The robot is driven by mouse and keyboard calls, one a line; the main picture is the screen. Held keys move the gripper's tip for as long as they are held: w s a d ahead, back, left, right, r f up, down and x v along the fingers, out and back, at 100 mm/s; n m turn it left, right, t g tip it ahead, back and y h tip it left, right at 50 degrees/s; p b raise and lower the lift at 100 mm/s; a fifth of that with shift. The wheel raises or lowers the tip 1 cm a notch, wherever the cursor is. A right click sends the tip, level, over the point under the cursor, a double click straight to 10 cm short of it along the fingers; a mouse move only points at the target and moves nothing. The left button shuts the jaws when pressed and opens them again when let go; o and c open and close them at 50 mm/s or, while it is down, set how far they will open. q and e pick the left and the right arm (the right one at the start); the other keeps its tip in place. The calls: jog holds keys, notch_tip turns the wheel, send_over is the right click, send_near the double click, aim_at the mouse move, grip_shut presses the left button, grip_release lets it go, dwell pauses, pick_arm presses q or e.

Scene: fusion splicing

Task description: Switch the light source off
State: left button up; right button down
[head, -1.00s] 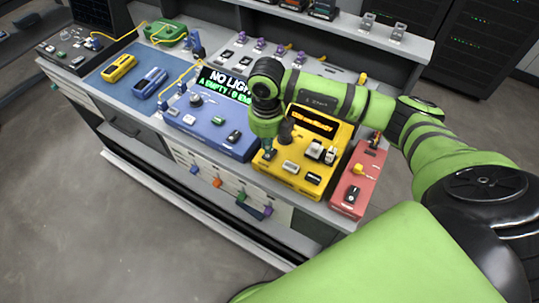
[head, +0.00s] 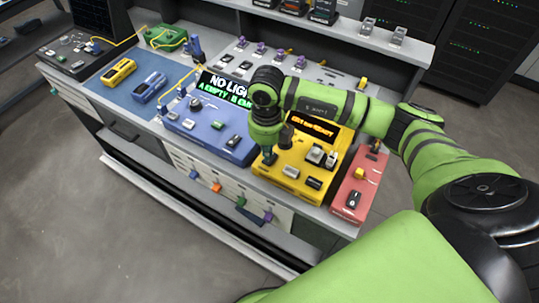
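No label reading "light source" is legible. The candidates are a yellow instrument (head: 327,152) with an orange-lit display, a blue instrument (head: 205,146) to its left and a small red box (head: 348,204) with a black switch (head: 354,199) to its right. My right gripper (head: 270,159) points down at the left front part of the yellow instrument's top, by its edge with the blue one. Its fingertips are small and dark. I cannot tell whether they touch the surface or how far apart they are. My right arm covers part of the yellow instrument. My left gripper is out of view.
A screen (head: 222,88) behind the blue instrument reads "NO LIGHT". Yellow (head: 118,72) and blue (head: 149,87) handheld devices lie on a blue mat at left. Several coloured connectors hang at the bench front. A shelf (head: 340,38) runs along the back.

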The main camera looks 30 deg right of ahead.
jog(key=shift+f+b, duration=1.15)
jog(key=shift+f, duration=0.15)
dwell(1.0)
jog(key=shift+s+r, duration=0.1)
jog(key=shift+r, duration=0.05)
jog(key=shift+r+p, duration=0.8)
jog(key=shift+r, duration=0.05)
jog(key=shift+r+p, duration=1.6)
jog(key=shift+r, duration=1)
jog(key=shift+f, duration=0.1)
